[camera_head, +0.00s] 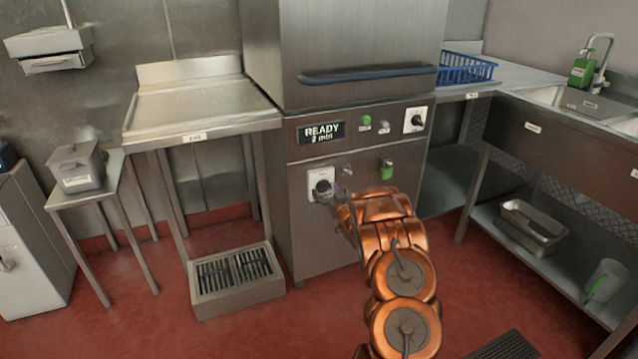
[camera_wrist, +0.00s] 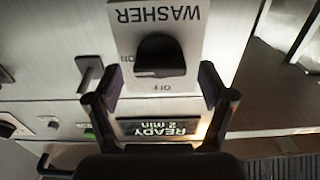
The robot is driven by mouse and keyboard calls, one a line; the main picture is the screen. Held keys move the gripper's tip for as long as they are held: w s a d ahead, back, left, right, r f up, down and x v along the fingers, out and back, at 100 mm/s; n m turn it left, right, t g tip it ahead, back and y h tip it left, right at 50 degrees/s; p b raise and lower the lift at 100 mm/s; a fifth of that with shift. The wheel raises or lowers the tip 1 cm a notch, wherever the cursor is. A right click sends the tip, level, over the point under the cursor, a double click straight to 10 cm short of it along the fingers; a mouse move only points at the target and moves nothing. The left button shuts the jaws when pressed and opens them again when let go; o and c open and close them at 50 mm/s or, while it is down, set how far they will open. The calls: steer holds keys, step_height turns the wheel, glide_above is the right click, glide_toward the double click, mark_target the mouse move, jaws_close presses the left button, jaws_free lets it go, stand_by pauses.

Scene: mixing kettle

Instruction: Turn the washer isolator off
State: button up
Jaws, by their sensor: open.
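The washer isolator is a white plate with a black rotary knob (camera_head: 322,186) on the lower front of the steel dishwasher. In the wrist view the plate (camera_wrist: 190,58) appears upside down, with WASHER, ON and OFF printed on it. Its black knob (camera_wrist: 160,55) sits between my fingers, and its wide edge lies across the picture. Which mark it points to is not clear. My gripper (camera_wrist: 158,88) is open, with one finger on each side of the knob and gaps showing. In the head view my gripper (camera_head: 335,198) is at the isolator, partly hiding it.
The dishwasher display (camera_head: 321,132) reads READY 2 min. A slatted floor box (camera_head: 237,277) stands at lower left.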

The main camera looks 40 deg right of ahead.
steer(key=shift+x, duration=1.05)
steer(key=shift+c, duration=0.2)
